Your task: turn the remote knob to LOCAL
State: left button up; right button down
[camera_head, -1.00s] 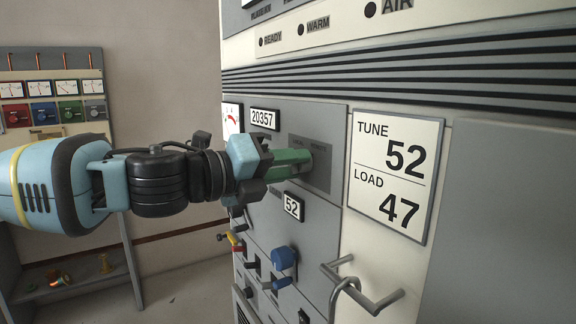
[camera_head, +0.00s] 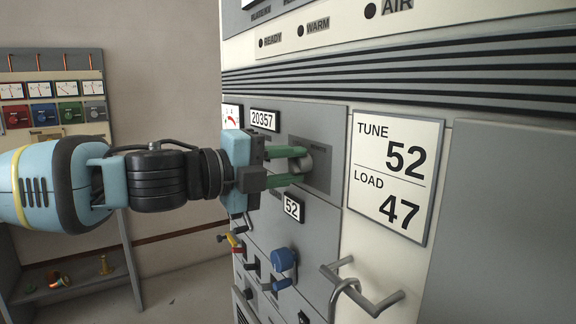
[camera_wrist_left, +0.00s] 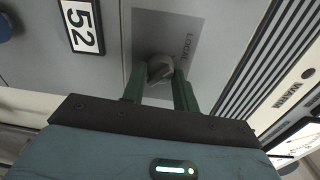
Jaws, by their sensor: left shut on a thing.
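The remote knob (camera_head: 304,160) is a grey round knob on a darker grey plate (camera_head: 322,180) set in the cabinet front. In the left wrist view the knob (camera_wrist_left: 157,70) sits between my green fingers, with the word LOCAL (camera_wrist_left: 188,46) on the plate beside it. My left gripper (camera_head: 300,165) reaches in from the left and is shut on the knob, one finger above it and one below in the head view. The fingers (camera_wrist_left: 160,80) hide the knob's sides. I cannot tell exactly which mark the knob points to. My right gripper is not in view.
Below are a blue knob (camera_head: 284,259), small levers and a bent metal handle (camera_head: 362,290). A TUNE/LOAD sign (camera_head: 390,175) is to the right. Another rack (camera_head: 55,115) stands at the far left.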

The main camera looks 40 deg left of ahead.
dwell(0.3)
pick_arm(q)
jog(key=o, duration=1)
jog(key=shift+c, duration=0.2)
jog(key=shift+s+r, duration=0.1)
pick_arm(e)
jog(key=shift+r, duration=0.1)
pick_arm(q)
jog(key=shift+s+a+r+p, duration=0.2)
jog(key=shift+s+a+p, duration=0.05)
jog(key=shift+s+p, duration=0.25)
jog(key=p+v, duration=0.3)
jog(key=v, duration=0.3)
jog(key=shift+s+f, duration=0.15)
jog(key=shift+f, duration=0.1)
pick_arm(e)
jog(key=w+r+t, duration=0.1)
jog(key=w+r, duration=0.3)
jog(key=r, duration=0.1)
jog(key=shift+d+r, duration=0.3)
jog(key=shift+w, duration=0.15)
